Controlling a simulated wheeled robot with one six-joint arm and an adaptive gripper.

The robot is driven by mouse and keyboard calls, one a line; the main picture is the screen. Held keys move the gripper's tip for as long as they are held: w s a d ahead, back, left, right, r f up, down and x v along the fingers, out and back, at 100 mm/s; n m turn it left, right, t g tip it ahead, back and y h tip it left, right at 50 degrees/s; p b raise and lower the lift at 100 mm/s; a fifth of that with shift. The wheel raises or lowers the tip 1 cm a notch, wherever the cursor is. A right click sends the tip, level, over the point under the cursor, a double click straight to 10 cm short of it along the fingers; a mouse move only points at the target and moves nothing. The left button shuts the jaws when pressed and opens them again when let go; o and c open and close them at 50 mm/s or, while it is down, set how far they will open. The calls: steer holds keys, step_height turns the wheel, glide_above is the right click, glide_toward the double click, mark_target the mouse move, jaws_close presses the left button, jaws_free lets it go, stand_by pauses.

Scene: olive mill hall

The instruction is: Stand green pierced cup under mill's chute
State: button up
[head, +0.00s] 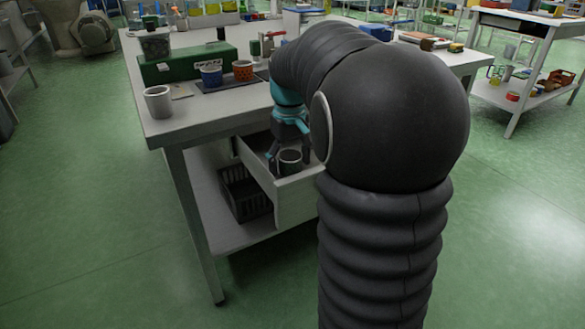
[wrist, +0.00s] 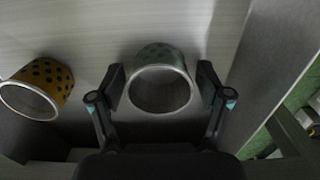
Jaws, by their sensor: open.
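A green pierced cup (wrist: 160,55) with dark dots stands in the open drawer (head: 297,198); its round mouth faces the wrist camera. In the head view a greyish cup (head: 290,161) shows between my fingers, its colour hard to tell. My gripper (wrist: 163,84) is open, with one finger on each side of the green cup and small gaps visible. In the head view my gripper (head: 289,150) reaches down into the drawer. A mill chute cannot be clearly made out; my arm covers part of the tabletop.
A yellow pierced cup (wrist: 42,84) stands left of the green one in the drawer. The drawer's side wall (wrist: 262,75) is close on the right. On the table (head: 200,125) are a white cup (head: 158,101), a blue cup (head: 211,76), an orange cup (head: 243,70) and a green box (head: 188,64).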

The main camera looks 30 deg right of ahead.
steer(key=c, duration=0.8)
steer(key=shift+o, duration=0.2)
steer(key=shift+r+p, duration=0.15)
steer(key=shift+p, duration=0.2)
step_height(320, 180, up, 5)
steer(key=p, duration=0.4)
steer(key=shift+f, duration=0.2)
steer(key=shift+r+p, duration=0.35)
steer(key=shift+r, duration=0.55)
